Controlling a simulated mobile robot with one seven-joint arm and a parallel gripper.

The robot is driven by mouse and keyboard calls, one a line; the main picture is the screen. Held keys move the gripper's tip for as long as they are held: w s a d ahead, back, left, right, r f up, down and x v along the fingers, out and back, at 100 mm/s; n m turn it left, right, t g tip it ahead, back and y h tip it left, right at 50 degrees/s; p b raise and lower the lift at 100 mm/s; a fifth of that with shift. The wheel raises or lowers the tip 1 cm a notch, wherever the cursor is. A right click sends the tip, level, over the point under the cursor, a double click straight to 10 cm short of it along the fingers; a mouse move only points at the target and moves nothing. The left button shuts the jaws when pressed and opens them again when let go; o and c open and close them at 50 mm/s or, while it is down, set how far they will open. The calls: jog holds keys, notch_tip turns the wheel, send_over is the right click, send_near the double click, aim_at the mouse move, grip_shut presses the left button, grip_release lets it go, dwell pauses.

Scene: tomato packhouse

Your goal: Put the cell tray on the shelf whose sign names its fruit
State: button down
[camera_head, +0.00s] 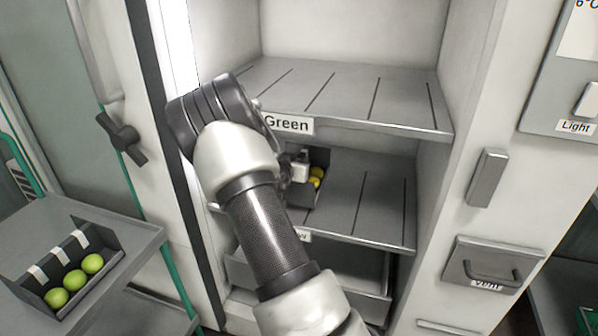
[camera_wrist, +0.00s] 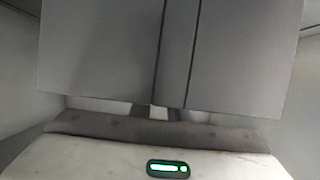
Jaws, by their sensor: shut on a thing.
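A small dark grey cell tray (camera_head: 302,195) with yellow fruit (camera_head: 317,177) is at the left of the middle shelf (camera_head: 375,215) of the open cabinet. My gripper (camera_head: 300,168) is shut on the tray, inside the bay under the upper shelf. My arm hides much of the gripper and the tray's left part. I cannot tell whether the tray rests on the shelf. The upper shelf (camera_head: 370,98) is empty and its sign (camera_head: 289,124) reads "Green". The middle shelf's sign (camera_head: 303,235) is mostly covered by my arm; only a final "w" shows.
A second tray with green fruit (camera_head: 58,298) stands on a grey surface (camera_head: 130,232) at the left. A drawer or bin (camera_head: 345,275) sits below the middle shelf. The middle shelf is clear to the right. In the wrist view, a grey slotted panel (camera_wrist: 110,50) fills the upper part.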

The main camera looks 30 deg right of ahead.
jog(key=shift+w+d, duration=0.25)
jog(key=shift+d, duration=0.15)
jog(key=shift+a+f+b, duration=0.1)
jog(key=shift+f+b, duration=0.5)
jog(key=shift+f, duration=1.05)
jog(key=shift+f, duration=0.2)
jog(key=c, duration=1.7)
grip_release()
jog(key=shift+r, duration=0.1)
